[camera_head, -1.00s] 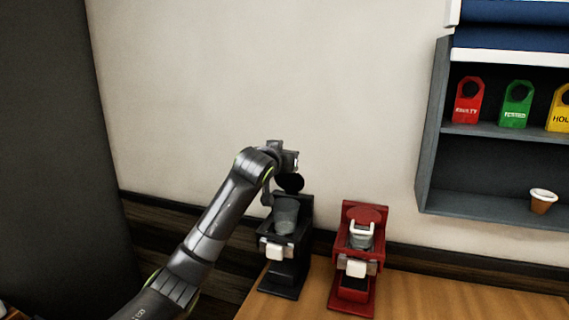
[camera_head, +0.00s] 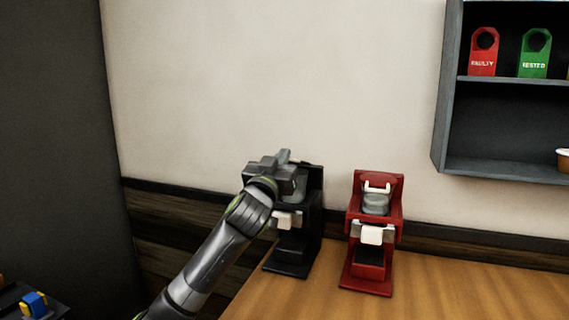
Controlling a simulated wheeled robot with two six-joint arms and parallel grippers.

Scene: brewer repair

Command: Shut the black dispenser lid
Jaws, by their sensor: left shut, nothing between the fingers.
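The black dispenser (camera_head: 292,248) stands on the wooden table near its left end. My left gripper (camera_head: 278,167) is over its top, shut with nothing in it, and the arm comes in from the lower left. The gripper hides most of the dispenser's top. A thin dark edge (camera_head: 304,163) shows just behind the gripper and may be the lid; its angle cannot be told. Part of the clear container (camera_head: 299,188) shows beneath the gripper. My right gripper is not in view.
A red dispenser (camera_head: 370,262) stands to the right, with a gap between the two. A grey wall shelf (camera_head: 510,170) holds a red tag (camera_head: 483,55) and a green tag (camera_head: 534,57). The wooden table (camera_head: 450,290) is clear at front right.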

